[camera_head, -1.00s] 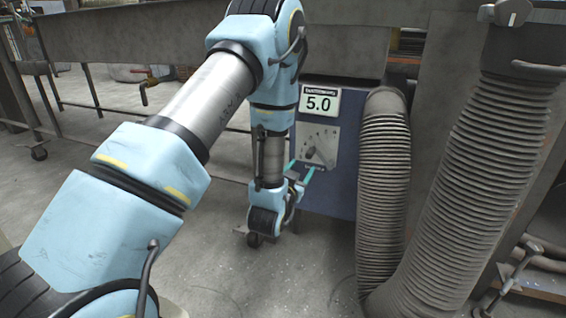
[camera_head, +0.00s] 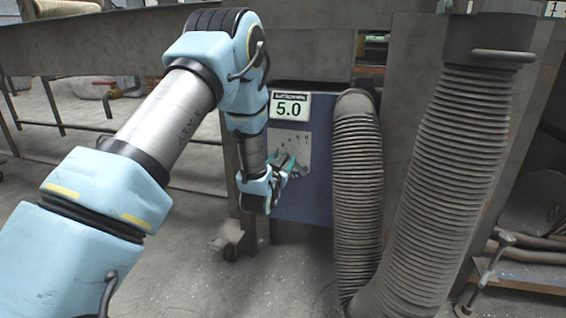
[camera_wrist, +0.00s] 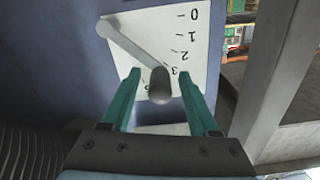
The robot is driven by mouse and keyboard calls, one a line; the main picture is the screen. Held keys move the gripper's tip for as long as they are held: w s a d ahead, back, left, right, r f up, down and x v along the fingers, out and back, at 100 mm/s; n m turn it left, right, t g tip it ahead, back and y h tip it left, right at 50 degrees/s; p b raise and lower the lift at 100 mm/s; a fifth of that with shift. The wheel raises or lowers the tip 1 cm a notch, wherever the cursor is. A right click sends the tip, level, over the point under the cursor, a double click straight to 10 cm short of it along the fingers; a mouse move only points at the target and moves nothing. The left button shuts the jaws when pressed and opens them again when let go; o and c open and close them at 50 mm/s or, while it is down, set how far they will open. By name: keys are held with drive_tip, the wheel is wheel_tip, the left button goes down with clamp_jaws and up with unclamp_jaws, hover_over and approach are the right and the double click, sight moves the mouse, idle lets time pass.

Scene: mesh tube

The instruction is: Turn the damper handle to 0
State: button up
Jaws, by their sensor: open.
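The damper handle (camera_wrist: 130,46) is a grey lever pivoted near one corner of a white scale plate (camera_wrist: 180,42). Its rounded knob (camera_wrist: 160,84) sits over the scale beyond the 3, hiding part of the numbers. The 0 appears at the plate's top right in the wrist view, upside down. My gripper (camera_wrist: 161,88) is open, its green fingers on either side of the knob with visible gaps. In the head view my gripper (camera_head: 283,162) is at the plate and covers most of the handle.
The plate is on a blue cabinet (camera_head: 312,190). Ribbed grey hoses (camera_head: 358,185) stand close to its right. A grey metal post (camera_wrist: 280,75) rises at the right of the wrist view. Open floor lies in front.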

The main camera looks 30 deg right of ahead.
clamp_jaws()
idle(0.5)
idle(0.9)
